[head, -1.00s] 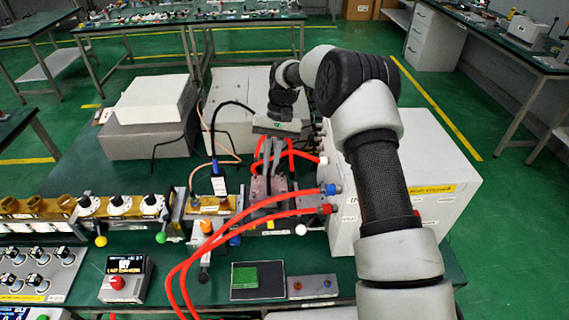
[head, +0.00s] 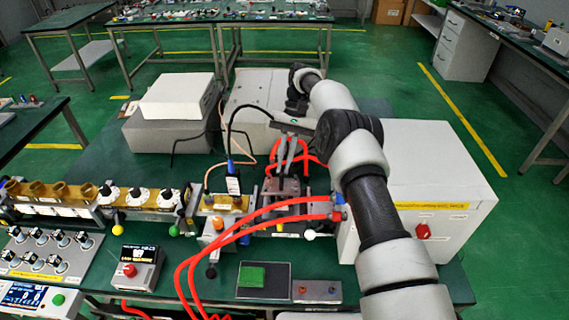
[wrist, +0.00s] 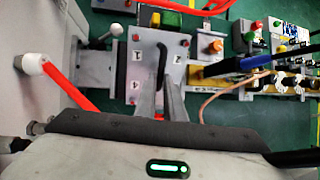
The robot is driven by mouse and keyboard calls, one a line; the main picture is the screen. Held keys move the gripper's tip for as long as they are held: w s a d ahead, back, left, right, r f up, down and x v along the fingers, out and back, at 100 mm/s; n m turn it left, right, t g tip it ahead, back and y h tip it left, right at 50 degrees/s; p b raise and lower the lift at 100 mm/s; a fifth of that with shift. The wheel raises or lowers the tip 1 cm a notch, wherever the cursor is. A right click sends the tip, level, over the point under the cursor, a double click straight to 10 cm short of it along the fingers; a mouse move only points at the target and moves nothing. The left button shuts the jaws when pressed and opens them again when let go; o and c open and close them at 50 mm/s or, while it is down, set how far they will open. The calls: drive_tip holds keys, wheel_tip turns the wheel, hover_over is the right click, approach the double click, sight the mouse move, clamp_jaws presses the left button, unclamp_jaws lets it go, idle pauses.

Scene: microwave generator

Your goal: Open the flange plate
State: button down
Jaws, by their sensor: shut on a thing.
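The flange plate (wrist: 147,42) is a grey metal plate in the wrist view, with red corner marks, number labels and a dark bar handle (wrist: 161,58). My gripper (wrist: 160,92) reaches over it from below in that view, its two fingers shut on the handle's near end. The fingers hide the plate's lower right corner. In the head view my gripper (head: 284,172) points down at the middle of the bench, at the upright grey plates (head: 285,188). The plate's face and the handle cannot be made out there.
Red hoses (head: 250,215) arch in front of and around the plates. A large white cabinet (head: 430,165) stands close on the right. The brass waveguide (head: 225,203) and a blue-ended black cable (head: 232,170) are on the left. Grey boxes (head: 170,120) stand behind left.

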drive_tip(key=c, duration=1.8)
unclamp_jaws()
drive_tip(key=shift+c, duration=0.2)
wheel_tip(320, 180, up, 10)
